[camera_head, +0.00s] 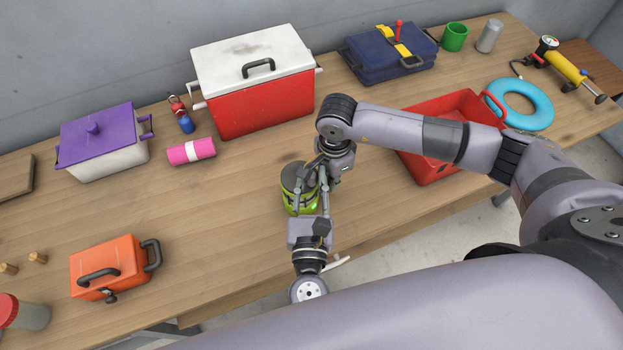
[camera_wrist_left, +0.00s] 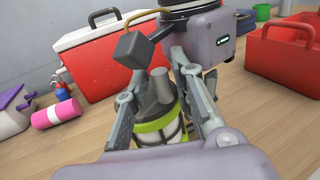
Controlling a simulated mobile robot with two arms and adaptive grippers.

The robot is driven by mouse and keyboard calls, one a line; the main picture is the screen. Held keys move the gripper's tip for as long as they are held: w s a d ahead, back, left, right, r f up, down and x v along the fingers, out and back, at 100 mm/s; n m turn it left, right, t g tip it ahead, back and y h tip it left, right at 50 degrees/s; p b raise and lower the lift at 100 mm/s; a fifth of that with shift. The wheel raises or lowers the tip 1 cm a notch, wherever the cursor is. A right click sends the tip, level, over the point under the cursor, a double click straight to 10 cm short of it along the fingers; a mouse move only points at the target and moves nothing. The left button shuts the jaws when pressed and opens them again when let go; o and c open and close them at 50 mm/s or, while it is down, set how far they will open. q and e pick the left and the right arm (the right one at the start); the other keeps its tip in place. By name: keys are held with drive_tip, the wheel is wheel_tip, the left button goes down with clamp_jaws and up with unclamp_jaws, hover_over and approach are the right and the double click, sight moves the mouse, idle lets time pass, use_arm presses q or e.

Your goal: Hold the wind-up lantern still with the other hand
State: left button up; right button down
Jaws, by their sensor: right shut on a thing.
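The wind-up lantern (camera_head: 288,200), dark on top with a lime-green lower part, stands upright near the table's front edge. In the left wrist view the lantern (camera_wrist_left: 162,125) shows its green band and grey top between my left fingers. My left gripper (camera_head: 311,192) reaches in from the front, its fingers open on either side of the lantern. I see no clear contact there. My right gripper (camera_head: 318,170) comes down from above and is shut on the lantern's upper part. The fingers hide the exact place of its grip.
The wooden table (camera_head: 225,215) is clear left of the lantern. A red-and-white cooler (camera_head: 262,100) stands behind it and a red crate (camera_head: 425,165) to the right. An orange case (camera_head: 105,265), pink roll (camera_head: 190,151) and purple-lidded pot (camera_head: 105,155) are on the left.

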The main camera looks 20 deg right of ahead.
use_arm(q)
drive_tip(key=shift+c, duration=0.4)
clamp_jaws()
drive_tip(key=shift+w+d+n+t+y, duration=0.15)
drive_tip(key=shift+n+y, duration=0.25)
drive_tip(key=shift+y, duration=0.2)
drive_tip(key=shift+d+n+t+y, duration=0.15)
drive_tip(key=shift+n+y, duration=0.25)
drive_tip(key=shift+y, duration=0.2)
drive_tip(key=shift+o, duration=0.4)
unclamp_jaws()
